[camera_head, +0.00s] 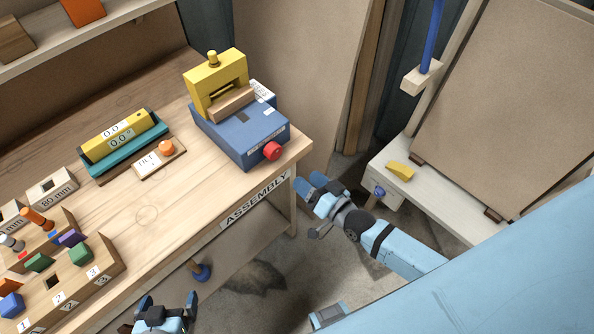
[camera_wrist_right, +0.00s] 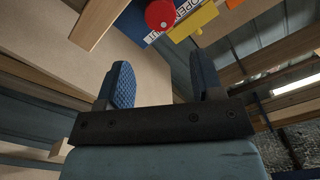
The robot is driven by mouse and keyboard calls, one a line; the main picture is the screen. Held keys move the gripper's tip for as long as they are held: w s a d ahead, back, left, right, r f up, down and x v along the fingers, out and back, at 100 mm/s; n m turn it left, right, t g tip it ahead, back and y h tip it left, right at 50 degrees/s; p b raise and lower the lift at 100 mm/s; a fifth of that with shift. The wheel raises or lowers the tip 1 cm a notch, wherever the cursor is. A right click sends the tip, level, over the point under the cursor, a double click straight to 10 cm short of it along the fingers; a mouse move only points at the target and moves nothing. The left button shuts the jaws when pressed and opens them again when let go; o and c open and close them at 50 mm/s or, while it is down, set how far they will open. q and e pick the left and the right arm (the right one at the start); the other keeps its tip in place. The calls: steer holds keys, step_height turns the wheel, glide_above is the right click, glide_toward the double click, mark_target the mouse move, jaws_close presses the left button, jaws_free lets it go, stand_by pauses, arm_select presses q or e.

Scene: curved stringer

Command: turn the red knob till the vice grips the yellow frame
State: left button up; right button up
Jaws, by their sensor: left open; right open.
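The red knob (camera_head: 272,151) sticks out of the front of the blue vice (camera_head: 240,135) at the right end of the workbench. The yellow frame (camera_head: 215,84) stands upright on the vice, behind a wooden jaw block (camera_head: 232,104). My right gripper (camera_head: 315,190) is open and empty, off the bench's front right corner and apart from the knob. In the right wrist view the red knob (camera_wrist_right: 160,15) is at the top, beyond the open fingers (camera_wrist_right: 160,85). My left gripper (camera_head: 166,312) is open and empty in front of the bench at the bottom of the head view.
A teal holder with a yellow level (camera_head: 120,132) and a small board with an orange knob (camera_head: 160,158) lie left of the vice. Numbered blocks with coloured pegs (camera_head: 75,270) fill the bench's left. A white side table (camera_head: 420,186) with a yellow piece stands at right.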

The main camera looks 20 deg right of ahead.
mark_target(277, 155)
steer(key=shift+s+d, duration=0.15)
steer(key=shift+s, duration=0.2)
steer(key=shift+o, duration=1.4)
steer(key=shift+n, duration=0.3)
steer(key=w+a+n, duration=0.1)
steer(key=w+n, duration=0.2)
steer(key=w, duration=0.1)
steer(key=w+a+n, duration=0.2)
steer(key=w+n, duration=0.1)
steer(key=w, duration=0.1)
steer(key=w+a+n, duration=0.1)
steer(key=w+n, duration=0.2)
steer(key=w, duration=0.2)
steer(key=shift+a+p, duration=0.4)
